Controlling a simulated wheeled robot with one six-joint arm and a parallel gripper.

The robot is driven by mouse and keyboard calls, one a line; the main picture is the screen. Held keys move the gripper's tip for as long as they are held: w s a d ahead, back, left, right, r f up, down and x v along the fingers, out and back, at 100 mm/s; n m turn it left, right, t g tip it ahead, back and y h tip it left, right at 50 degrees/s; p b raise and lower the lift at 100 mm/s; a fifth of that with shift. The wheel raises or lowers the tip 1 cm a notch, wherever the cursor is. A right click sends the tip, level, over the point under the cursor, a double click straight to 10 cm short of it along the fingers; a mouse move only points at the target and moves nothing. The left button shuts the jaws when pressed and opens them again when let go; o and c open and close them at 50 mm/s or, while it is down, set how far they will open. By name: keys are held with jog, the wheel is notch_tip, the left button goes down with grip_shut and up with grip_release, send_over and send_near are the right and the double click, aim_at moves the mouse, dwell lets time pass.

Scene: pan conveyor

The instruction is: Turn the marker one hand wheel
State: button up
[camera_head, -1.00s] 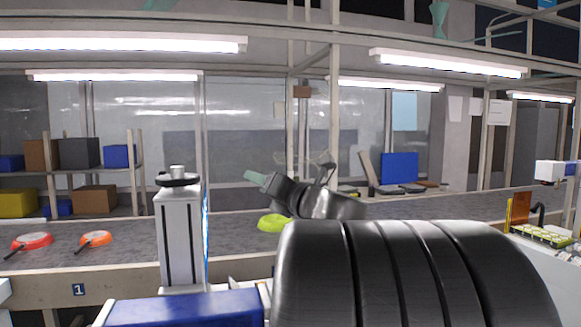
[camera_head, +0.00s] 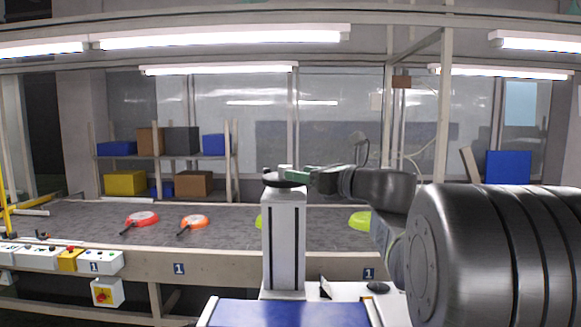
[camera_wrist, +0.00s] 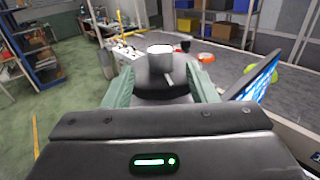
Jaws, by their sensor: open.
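My gripper (camera_head: 292,171) has pale green fingers pointing left, beside a black disc (camera_head: 268,183) on top of a grey column. In the wrist view my gripper (camera_wrist: 161,78) is open. The disc (camera_wrist: 152,92) and a pale cylinder (camera_wrist: 160,49) on it show between the fingers; I cannot tell whether they touch, or whether this column is mine. Blue number 1 plates sit on the conveyor's front beam (camera_head: 230,268). I cannot tell which part is the marker one hand wheel.
The grey conveyor belt carries a red pan (camera_head: 143,218), an orange pan (camera_head: 195,221) and a green pan (camera_head: 359,219). White control boxes (camera_head: 40,257) line the front left. A shelf (camera_head: 165,158) with several boxes stands behind. Green floor (camera_wrist: 50,125) is open at left in the wrist view.

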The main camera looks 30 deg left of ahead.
jog(key=a, duration=0.2)
jog(key=w+a+p, duration=0.1)
jog(key=a, duration=0.1)
jog(key=shift+a, duration=0.4)
jog(key=c, duration=1)
